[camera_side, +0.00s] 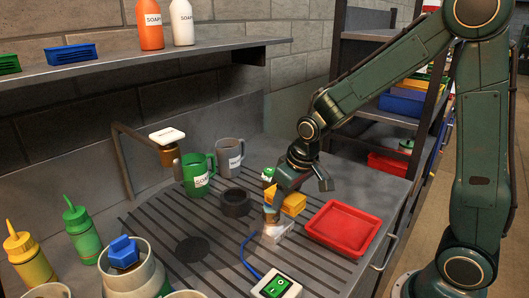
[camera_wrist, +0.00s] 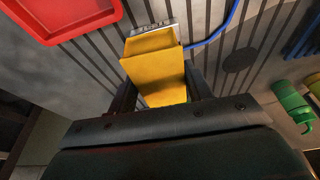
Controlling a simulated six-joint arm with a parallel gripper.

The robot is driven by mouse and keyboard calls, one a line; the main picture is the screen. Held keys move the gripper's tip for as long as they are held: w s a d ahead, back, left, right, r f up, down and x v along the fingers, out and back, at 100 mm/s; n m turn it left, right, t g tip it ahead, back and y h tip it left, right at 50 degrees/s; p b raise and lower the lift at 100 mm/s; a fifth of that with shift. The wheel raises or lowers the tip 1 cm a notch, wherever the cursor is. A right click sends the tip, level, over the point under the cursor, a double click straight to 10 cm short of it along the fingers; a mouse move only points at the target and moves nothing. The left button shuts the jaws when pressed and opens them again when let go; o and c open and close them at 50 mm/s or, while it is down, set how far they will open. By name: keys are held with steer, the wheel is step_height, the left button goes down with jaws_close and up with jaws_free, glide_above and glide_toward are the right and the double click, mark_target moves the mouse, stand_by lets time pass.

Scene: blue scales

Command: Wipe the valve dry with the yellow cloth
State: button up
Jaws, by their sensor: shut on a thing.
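My gripper (camera_side: 294,188) points down over the ribbed drain board and is shut on the yellow cloth (camera_side: 292,204), which looks like a thick folded block. In the wrist view the yellow cloth (camera_wrist: 155,65) sits between my fingers (camera_wrist: 160,95) and hides part of what lies beyond it. A small brownish piece with a blue band (camera_side: 271,213) stands on a pale grey block (camera_side: 277,232), close to the left of the cloth. A blue-topped fitting (camera_side: 123,251) stands in a pale round holder at the front left. I cannot tell which of these is the valve.
A red tray (camera_side: 343,228) lies right of the cloth. A dark ring (camera_side: 235,203), a green mug (camera_side: 197,174) and a grey mug (camera_side: 229,155) stand left. A bent pipe (camera_side: 122,160) rises behind. A blue cord (camera_side: 246,254) runs near a white switch box (camera_side: 275,286).

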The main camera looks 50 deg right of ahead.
steer(key=shift+w, duration=0.1)
steer(key=shift+w+f, duration=0.1)
steer(key=shift+w, duration=0.55)
steer(key=shift+s, duration=0.2)
steer(key=shift+s+f, duration=0.15)
steer(key=shift+s, duration=0.6)
steer(key=shift+w+r, duration=0.1)
steer(key=shift+r, duration=0.95)
steer(key=shift+r, duration=0.15)
